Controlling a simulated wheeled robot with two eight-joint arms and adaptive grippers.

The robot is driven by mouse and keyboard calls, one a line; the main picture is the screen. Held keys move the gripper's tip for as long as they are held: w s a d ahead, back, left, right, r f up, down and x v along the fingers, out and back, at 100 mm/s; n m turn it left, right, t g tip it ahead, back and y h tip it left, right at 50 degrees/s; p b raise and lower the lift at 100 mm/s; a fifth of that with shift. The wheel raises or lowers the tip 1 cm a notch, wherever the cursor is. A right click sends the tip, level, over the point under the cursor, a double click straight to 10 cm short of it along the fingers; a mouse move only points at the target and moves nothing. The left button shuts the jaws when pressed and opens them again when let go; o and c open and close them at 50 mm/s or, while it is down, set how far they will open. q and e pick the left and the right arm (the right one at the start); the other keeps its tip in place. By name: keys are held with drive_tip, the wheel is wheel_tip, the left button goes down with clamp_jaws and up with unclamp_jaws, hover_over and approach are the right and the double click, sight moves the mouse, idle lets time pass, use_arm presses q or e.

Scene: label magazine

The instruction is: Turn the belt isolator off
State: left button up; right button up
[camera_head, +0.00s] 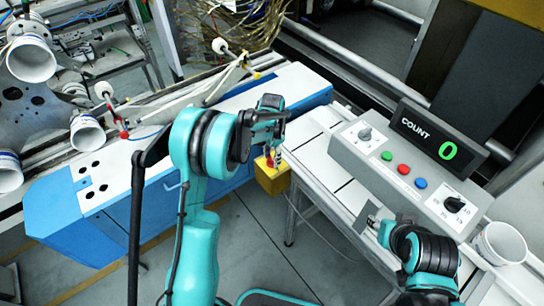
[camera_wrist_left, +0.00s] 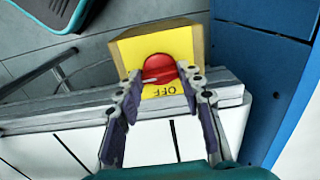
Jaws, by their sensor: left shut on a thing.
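The belt isolator is a yellow box (camera_head: 272,182) with a red rotary knob, standing beside the white table edge. In the left wrist view the yellow box (camera_wrist_left: 190,42) shows the red knob (camera_wrist_left: 160,66), with a white mark at its left side. The word OFF is upside down below the knob. My left gripper (camera_head: 272,156) reaches the box from above; in the left wrist view its fingers (camera_wrist_left: 166,78) are shut on the knob from both sides. My right gripper (camera_head: 374,216) is near the control console's lower left; its fingers are too small to judge.
A grey console (camera_head: 400,165) with coloured buttons, two dials and a COUNT display (camera_head: 430,138) reading 0 stands at right. A white cup (camera_head: 500,242) stands beside it. The blue and white machine (camera_head: 110,215) fills the left. Several label rolls sit at far left.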

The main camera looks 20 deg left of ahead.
use_arm(q)
drive_tip(key=n, duration=0.8)
drive_tip(key=shift+n, duration=0.3)
drive_tip(key=n, duration=0.4)
drive_tip(key=shift+n, duration=0.3)
drive_tip(key=n, duration=0.4)
drive_tip(key=shift+n, duration=0.3)
drive_tip(key=o, duration=1.2)
drive_tip(key=shift+c, duration=0.2)
